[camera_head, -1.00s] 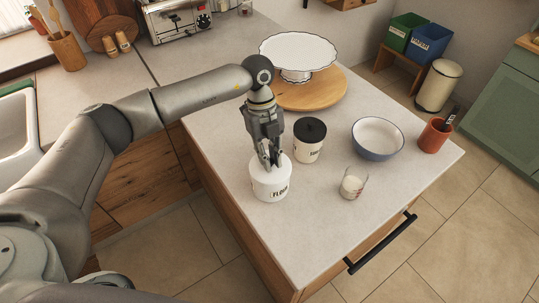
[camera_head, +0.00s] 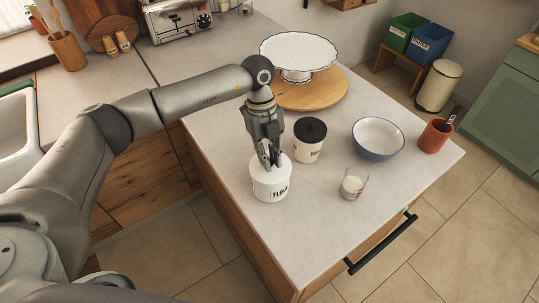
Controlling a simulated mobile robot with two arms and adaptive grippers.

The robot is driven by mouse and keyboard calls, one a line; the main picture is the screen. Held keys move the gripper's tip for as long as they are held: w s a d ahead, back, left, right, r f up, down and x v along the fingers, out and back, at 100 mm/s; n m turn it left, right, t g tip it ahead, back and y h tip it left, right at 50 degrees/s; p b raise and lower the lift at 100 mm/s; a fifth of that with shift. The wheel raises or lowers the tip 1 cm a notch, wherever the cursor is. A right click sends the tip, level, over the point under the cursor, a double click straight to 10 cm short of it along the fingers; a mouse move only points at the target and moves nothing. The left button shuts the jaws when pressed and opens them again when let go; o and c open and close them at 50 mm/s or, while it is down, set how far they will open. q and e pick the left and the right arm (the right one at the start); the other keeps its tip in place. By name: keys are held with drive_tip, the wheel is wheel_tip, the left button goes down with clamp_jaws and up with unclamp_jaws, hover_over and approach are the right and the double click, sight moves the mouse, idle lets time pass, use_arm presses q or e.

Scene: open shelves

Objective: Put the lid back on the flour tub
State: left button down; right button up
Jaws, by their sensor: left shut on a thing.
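The white flour tub (camera_head: 270,187), with FLOUR in dark letters on its side, stands upright near the left edge of the counter. A white lid (camera_head: 259,170) shows at the top of the tub, level with its rim as far as I can tell. My left gripper (camera_head: 270,164) points down over the tub, its fingers shut on the lid at the middle. The fingers hide the gripped part and some of the rim, so I cannot tell exactly how the lid sits. My right gripper is not in view.
A labelled canister with a black lid (camera_head: 309,134) stands close to the right of my left gripper. A glass measuring cup (camera_head: 353,184), a blue-white bowl (camera_head: 377,139) and a terracotta cup (camera_head: 435,136) stand further right. A cake stand (camera_head: 298,52) is behind. The front counter is clear.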

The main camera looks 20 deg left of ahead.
use_arm(q)
drive_tip(key=shift+f, duration=0.1)
idle(0.6)
drive_tip(key=c, duration=1.3)
unclamp_jaws()
drive_tip(key=shift+o, duration=0.2)
drive_tip(key=o, duration=0.4)
drive_tip(key=shift+r+p, duration=2.35)
drive_tip(key=shift+r, duration=1.2)
